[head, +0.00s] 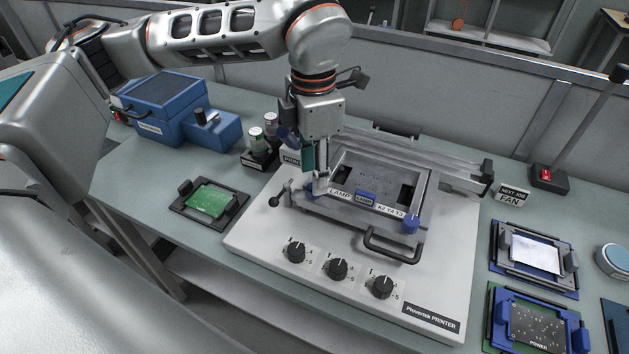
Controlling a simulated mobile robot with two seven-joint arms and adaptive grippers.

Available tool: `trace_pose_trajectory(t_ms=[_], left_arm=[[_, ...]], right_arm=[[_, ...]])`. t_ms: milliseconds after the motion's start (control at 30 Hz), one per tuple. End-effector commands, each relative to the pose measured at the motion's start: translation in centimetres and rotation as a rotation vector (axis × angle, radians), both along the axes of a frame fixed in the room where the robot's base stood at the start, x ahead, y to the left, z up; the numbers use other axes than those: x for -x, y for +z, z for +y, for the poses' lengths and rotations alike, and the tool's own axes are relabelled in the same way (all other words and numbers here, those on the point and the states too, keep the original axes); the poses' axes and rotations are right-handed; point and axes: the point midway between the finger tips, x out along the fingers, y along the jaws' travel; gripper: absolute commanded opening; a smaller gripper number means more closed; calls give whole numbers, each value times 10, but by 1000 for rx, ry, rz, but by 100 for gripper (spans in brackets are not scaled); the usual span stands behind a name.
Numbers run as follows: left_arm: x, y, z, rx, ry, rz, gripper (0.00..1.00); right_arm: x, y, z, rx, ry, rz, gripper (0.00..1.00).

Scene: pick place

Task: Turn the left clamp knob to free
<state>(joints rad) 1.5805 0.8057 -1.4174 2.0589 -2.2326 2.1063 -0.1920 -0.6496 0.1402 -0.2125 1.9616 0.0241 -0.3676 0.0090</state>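The stencil printer (285,232) stands in the middle of the bench with a grey frame (428,200) on top. A blue clamp knob (410,224) sits at the frame's front right corner. The left clamp knob cannot be made out; my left gripper covers the frame's left corner, where it may be. My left gripper (318,186) points down at that corner, its fingertips at or just above the frame. Whether it grips anything cannot be told. My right gripper is not in view.
A black ball-ended lever (276,200) sticks out left of the frame, close to my gripper. A black handle (392,247) and three dials (337,268) are in front. A green board (207,201) lies left; jars (257,140) and a blue box (165,100) stand behind.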

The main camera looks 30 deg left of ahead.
Motion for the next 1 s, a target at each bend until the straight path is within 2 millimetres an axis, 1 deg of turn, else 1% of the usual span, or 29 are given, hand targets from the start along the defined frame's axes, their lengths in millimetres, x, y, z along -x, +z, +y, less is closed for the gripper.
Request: trace_pose_trajectory(t_ms=[33,100,233,367,600,633,667,700,733,767,1000], left_arm=[[1,-9,0,0,-1,4,37],[1,-18,0,1,0,3,37],[1,-30,0,2,0,3,37],[1,-35,0,1,0,1,37],[0,-36,0,1,0,1,37],[0,-36,0,2,0,1,32],[0,-36,0,2,0,1,24],[0,-36,0,2,0,1,13],[0,-36,0,2,0,1,6],[0,-36,0,2,0,1,0],[0,-36,0,2,5,1,0]], right_arm=[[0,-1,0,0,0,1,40],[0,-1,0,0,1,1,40],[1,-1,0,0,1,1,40],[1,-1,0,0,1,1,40],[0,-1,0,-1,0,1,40],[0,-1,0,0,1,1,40],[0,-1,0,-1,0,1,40],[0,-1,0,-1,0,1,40],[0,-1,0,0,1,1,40],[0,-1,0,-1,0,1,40],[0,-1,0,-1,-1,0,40]])
